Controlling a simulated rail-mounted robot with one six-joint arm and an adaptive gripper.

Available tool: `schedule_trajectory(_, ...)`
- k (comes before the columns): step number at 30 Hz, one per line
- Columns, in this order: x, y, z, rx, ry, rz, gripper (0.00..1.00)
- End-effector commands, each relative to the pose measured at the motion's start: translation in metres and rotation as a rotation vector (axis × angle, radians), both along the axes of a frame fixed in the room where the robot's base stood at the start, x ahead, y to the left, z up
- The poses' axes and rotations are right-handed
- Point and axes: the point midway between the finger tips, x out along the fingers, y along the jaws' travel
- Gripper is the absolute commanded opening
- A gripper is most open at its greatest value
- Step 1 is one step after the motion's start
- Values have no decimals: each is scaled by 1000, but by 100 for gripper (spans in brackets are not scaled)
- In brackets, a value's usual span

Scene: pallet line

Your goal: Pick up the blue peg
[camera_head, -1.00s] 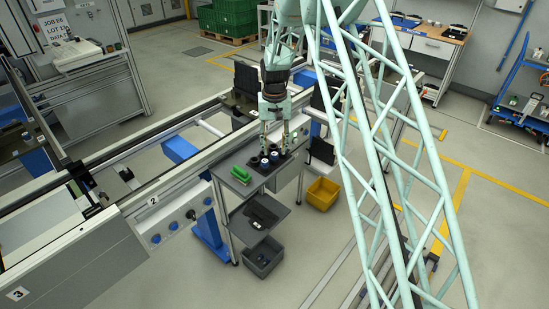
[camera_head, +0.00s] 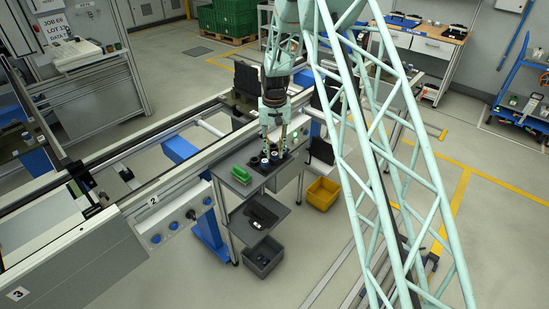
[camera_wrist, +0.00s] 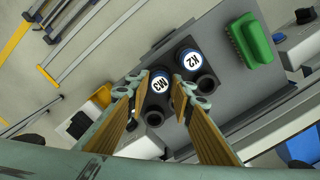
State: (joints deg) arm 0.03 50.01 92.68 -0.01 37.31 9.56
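Two round pegs with blue rims and white labelled tops stand on a dark tray (camera_wrist: 185,130). In the wrist view one reads M3 (camera_wrist: 159,85) and the other reads K2 (camera_wrist: 190,59). In the head view the pegs (camera_head: 265,163) are small, beneath my gripper (camera_head: 274,148). My gripper (camera_wrist: 166,84) is open in the wrist view, with one finger on each side of the M3 peg. The right finger's tip is also close to the K2 peg. I cannot tell whether either finger touches a peg.
Black hollow cylinders (camera_wrist: 154,118) stand beside the pegs. A green object (camera_head: 241,173) lies on the same small cart's top. A yellow bin (camera_head: 323,192) stands to the right; the conveyor rail runs behind.

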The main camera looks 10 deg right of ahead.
Motion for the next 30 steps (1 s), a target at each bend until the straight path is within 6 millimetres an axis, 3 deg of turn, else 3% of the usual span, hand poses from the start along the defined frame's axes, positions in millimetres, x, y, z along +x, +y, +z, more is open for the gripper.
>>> schedule_trajectory(5,0,0,0,0,0,0,7)
schedule_trajectory(17,0,0,3,0,-1,0,7)
schedule_trajectory(30,1,0,29,0,-2,0,7)
